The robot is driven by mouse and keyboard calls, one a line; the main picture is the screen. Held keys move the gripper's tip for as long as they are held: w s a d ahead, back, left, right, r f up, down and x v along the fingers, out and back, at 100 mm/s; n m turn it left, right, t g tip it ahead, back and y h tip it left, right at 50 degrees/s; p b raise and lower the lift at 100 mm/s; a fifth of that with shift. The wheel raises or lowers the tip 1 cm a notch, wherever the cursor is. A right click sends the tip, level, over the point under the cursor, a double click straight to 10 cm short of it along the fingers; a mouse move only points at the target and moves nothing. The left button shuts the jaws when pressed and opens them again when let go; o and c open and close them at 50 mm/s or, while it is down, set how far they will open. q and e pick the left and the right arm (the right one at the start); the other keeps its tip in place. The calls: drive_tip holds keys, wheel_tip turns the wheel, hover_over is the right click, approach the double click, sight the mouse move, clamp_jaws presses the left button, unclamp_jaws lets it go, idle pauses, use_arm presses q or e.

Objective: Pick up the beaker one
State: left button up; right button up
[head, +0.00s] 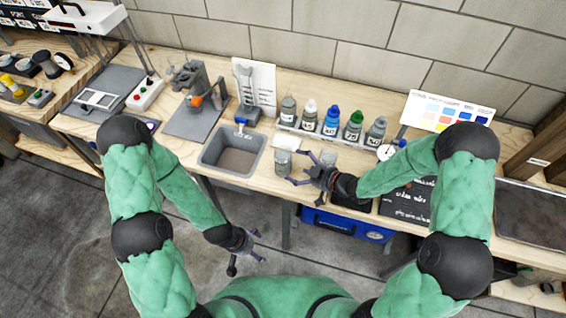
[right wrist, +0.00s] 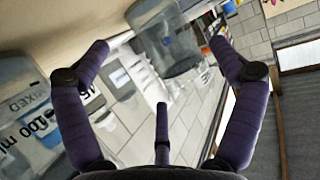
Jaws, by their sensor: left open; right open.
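A clear vessel with a pale top (head: 283,160) stands on the bench right of the sink, and a smaller clear vessel (head: 328,158) stands to its right. My right gripper (head: 291,168) is open and empty, its fingers pointing left close to the first vessel. In the right wrist view, a clear vessel (right wrist: 165,38) shows ahead between the open fingertips, apart from them. A clear beaker marked "MIXED" and "100 ml" (right wrist: 30,115) is at the left, outside the fingers. I cannot tell which is beaker one. My left gripper (head: 246,262) is open and empty, below the bench's front edge.
A grey sink (head: 233,152) is set left of the vessels. Several labelled bottles (head: 331,121) stand in a row behind them. A color chart (head: 447,113) and a round dial (head: 387,152) are to the right. A blue box (head: 345,226) is under the bench.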

sight(288, 162)
drive_tip(key=x, duration=0.2)
drive_tip(key=b+x, duration=0.1)
drive_tip(key=x, duration=0.2)
drive_tip(key=shift+w+r, duration=0.2)
drive_tip(key=shift+r, duration=0.05)
drive_tip(key=c, duration=1.2)
